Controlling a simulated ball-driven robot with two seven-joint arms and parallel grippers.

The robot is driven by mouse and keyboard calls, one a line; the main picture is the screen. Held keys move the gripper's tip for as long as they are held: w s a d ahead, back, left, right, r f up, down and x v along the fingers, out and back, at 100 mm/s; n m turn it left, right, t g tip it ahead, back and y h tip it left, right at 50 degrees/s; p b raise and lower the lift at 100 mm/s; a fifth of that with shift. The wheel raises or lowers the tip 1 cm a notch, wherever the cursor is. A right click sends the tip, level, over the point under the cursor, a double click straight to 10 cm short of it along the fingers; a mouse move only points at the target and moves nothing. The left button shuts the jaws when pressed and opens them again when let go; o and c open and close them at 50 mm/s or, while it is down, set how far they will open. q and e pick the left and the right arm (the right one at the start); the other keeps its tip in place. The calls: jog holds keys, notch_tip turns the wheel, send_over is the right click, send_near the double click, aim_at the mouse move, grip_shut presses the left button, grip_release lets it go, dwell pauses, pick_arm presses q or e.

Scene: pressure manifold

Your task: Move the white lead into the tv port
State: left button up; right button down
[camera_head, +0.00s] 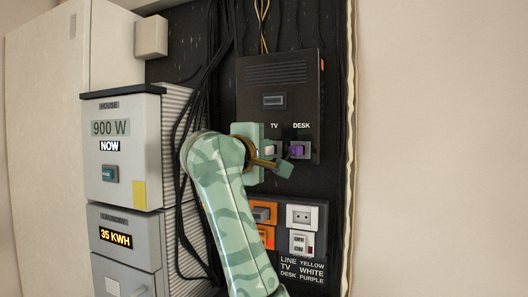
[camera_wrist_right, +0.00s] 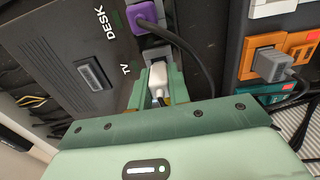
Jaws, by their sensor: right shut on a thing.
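The black box (camera_head: 279,88) on the dark board has ports labelled TV and DESK along its lower edge. The white lead's plug (camera_head: 269,149) is under the TV label; it also shows in the right wrist view (camera_wrist_right: 158,76). My right gripper (camera_head: 268,162) is shut on this plug, with one green finger on each side of it. A purple plug (camera_head: 297,151) is at the DESK port, right beside the gripper. My left gripper is not in view.
Below are an orange socket (camera_head: 263,212), white sockets (camera_head: 302,216) and a colour list (camera_head: 302,270). A grey plug (camera_wrist_right: 268,64) sits in an orange socket. Black cables (camera_head: 190,125) hang at the left, beside grey meter boxes (camera_head: 122,150). The right wall is bare.

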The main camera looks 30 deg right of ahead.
jog(key=shift+w+d, duration=0.35)
dwell(0.4)
jog(key=c, duration=1.2)
grip_release()
jog(key=shift+c, duration=0.2)
jog(key=shift+a, duration=0.1)
